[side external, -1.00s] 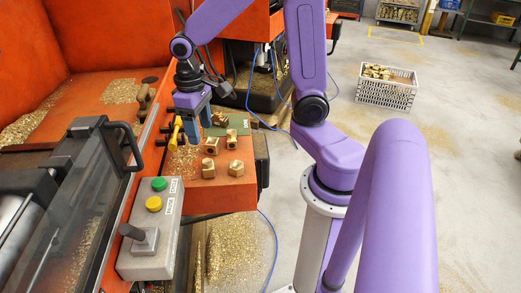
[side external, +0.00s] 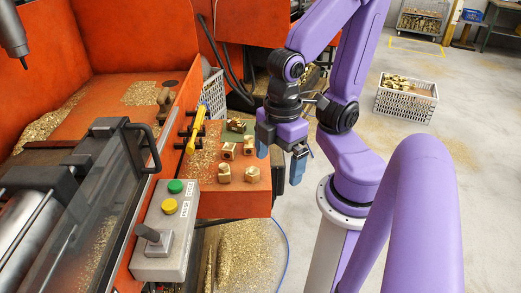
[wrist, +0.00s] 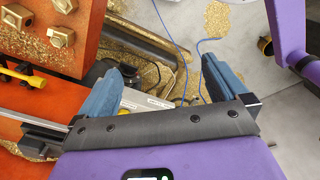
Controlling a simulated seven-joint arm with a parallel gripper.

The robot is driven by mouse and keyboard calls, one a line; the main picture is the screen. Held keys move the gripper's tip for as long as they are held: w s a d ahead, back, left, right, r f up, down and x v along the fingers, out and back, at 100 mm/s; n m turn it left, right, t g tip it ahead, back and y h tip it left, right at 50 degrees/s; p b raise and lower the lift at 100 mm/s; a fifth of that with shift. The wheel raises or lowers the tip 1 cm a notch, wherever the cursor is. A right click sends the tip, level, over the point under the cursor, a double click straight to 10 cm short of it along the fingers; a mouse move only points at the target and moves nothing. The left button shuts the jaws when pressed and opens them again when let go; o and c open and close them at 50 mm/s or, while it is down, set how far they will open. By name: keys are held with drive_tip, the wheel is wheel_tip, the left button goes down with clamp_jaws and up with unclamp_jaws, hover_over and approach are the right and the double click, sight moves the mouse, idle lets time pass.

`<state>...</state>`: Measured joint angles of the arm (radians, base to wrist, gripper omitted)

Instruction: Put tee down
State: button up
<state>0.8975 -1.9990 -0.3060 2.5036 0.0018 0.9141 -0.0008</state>
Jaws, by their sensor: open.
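Several brass tees sit on the orange shelf in the side external view, among them one at the front left (side external: 224,173) and one at the front right (side external: 252,174). Another brass tee (side external: 236,125) is at the green mat behind them. My gripper (side external: 281,152) hangs just right of the shelf, apart from the tees. In the wrist view, my gripper (wrist: 163,82) has its blue fingers wide apart with nothing between them. Brass tees, one of them (wrist: 61,36) clear, show at that view's upper left.
A yellow-handled tool (side external: 195,130) hangs at the shelf's left side. The control box (side external: 168,225) and orange machine (side external: 130,50) stand left. A crate of brass parts (side external: 405,100) is on the floor behind. Open floor lies right of the shelf.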

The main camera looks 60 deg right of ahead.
drive_tip(key=w+d+f+m+g, duration=0.1)
drive_tip(key=w+d+m+g, duration=0.1)
drive_tip(key=w+m, duration=0.45)
drive_tip(key=m+t+y, duration=0.3)
drive_tip(key=m+y, duration=0.7)
drive_tip(key=m, duration=1.4)
hover_over(252, 137)
drive_tip(key=s+a, duration=0.1)
drive_tip(key=s, duration=0.2)
wheel_tip(252, 137, down, 10)
drive_tip(key=s+d+f+m+t, duration=0.2)
drive_tip(key=s+d+m+t, duration=0.2)
drive_tip(key=d, duration=0.2)
drive_tip(key=s+d+f+m+t, duration=0.3)
drive_tip(key=s+d+m+t, duration=0.15)
drive_tip(key=d, duration=0.25)
drive_tip(key=shift+g, duration=0.45)
drive_tip(key=x, duration=1.2)
drive_tip(key=shift+w+r, duration=0.2)
drive_tip(key=shift+w, duration=0.2)
drive_tip(key=shift+w+x, duration=0.2)
drive_tip(key=shift+x, duration=2.4)
drive_tip(key=shift+d, duration=0.2)
